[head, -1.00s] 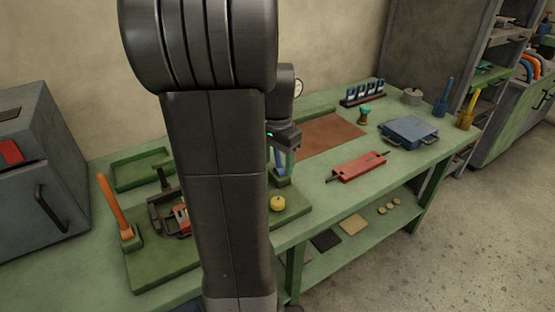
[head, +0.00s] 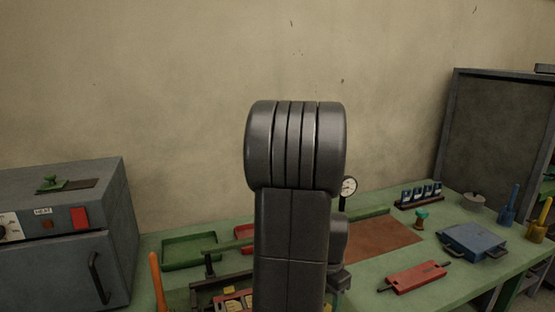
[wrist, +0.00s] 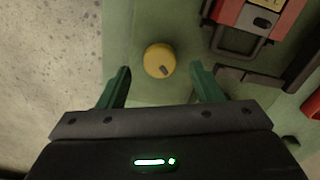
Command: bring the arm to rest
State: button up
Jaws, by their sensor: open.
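My arm stands upright in the middle of the head view and hides part of the workbench (head: 375,285). In the wrist view my gripper (wrist: 160,85) has its two green fingers spread wide apart with nothing between the tips. A round yellow knob (wrist: 159,60) lies just beyond the fingertips, on a green surface, apart from both fingers. In the head view the fingers are hidden behind my arm.
A grey heater box (head: 65,235) stands at the left. A green tray (head: 190,250), a dial gauge (head: 348,187), a red plate (head: 416,277), a blue case (head: 474,242) and a rack of small blue items (head: 420,194) are on the bench. Wall space above is clear.

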jog(key=shift+f, duration=1.6)
jog(key=shift+r, duration=0.2)
